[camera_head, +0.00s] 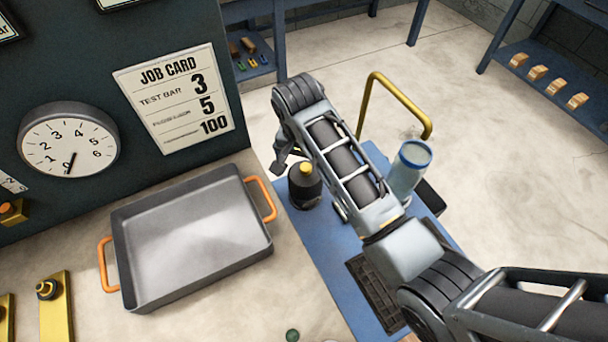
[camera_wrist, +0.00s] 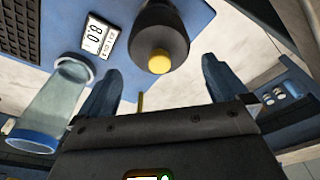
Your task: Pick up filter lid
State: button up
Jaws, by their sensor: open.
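A dark rounded body with a yellow knob on top (camera_head: 304,187) stands on the blue surface, right of the grey pan. In the wrist view its yellow top (camera_wrist: 159,62) lies ahead, roughly between the fingers. A clear cylinder with a blue top (camera_head: 408,172) stands farther right; it also shows at the left of the wrist view (camera_wrist: 55,105). I cannot tell for sure which of these is the filter lid. My gripper (camera_wrist: 160,75) is open, its two dark fingers apart with nothing held. In the head view it is largely hidden behind my arm.
A grey pan with orange handles (camera_head: 195,236) sits on the bench at left. A dark grate (camera_head: 372,290) is set in the blue surface (camera_head: 325,240). A yellow rail (camera_head: 403,104) rises behind. A small display reading 80 (camera_wrist: 97,38) is close by.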

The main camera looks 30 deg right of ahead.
aim_at(306, 167)
jog(key=f, duration=0.4)
jog(key=w+d+f, duration=0.1)
jog(key=f, duration=0.1)
jog(key=shift+f, duration=0.2)
jog(key=shift+s, duration=0.1)
jog(key=shift+c, duration=0.4)
jog(key=c, duration=0.8)
